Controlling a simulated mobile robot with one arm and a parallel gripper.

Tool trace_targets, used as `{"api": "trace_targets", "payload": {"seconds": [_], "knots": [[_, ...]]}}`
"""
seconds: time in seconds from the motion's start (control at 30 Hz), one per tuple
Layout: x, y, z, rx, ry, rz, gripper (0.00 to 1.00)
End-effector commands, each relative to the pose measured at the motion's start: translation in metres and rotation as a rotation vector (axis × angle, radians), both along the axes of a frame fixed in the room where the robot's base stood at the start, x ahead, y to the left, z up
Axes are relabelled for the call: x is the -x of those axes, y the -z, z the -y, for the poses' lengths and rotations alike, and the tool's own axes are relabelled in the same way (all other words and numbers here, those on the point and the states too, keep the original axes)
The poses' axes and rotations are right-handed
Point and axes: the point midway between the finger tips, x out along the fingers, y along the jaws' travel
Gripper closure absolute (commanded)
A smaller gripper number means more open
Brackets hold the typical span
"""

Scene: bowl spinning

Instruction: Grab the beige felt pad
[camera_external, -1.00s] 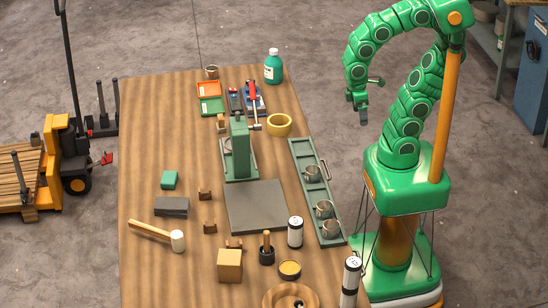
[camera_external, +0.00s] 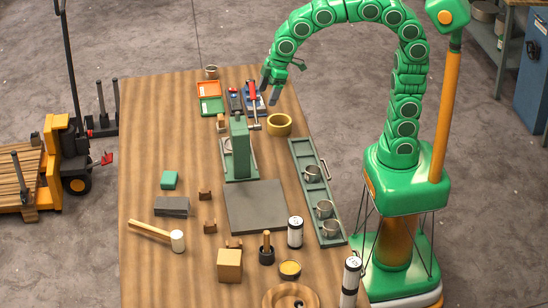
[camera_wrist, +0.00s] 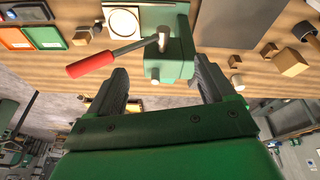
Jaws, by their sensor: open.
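I cannot make out a beige felt pad for certain. A beige block (camera_external: 230,265) stands at the table's near left, and a small tan piece (camera_external: 222,123) lies by the green tray; neither clearly looks like felt. My gripper (camera_external: 272,92) hangs above the far right part of the table, by the red-handled tool. In the wrist view my gripper (camera_wrist: 160,70) is open, with nothing between its fingers. The green press (camera_wrist: 168,58) and its red handle (camera_wrist: 90,64) show beyond the fingers.
A green press (camera_external: 239,150) stands mid-table behind a grey plate (camera_external: 256,206). A yellow tape ring (camera_external: 279,124) and a long green tray (camera_external: 312,190) with mugs lie on the right. A green bottle is hidden behind my arm. A mallet (camera_external: 157,233) lies left.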

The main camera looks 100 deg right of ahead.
Motion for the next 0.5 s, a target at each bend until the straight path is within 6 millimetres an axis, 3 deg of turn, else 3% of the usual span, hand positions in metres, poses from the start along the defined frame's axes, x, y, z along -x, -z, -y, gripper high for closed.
{"api": "trace_targets", "payload": {"seconds": [0.2, 0.5], "knots": [[-0.045, 0.013, 0.035, 0.021, 0.027, -0.017, 0.17], [-0.086, 0.046, 0.088, 0.037, 0.079, -0.085, 0.17]]}}
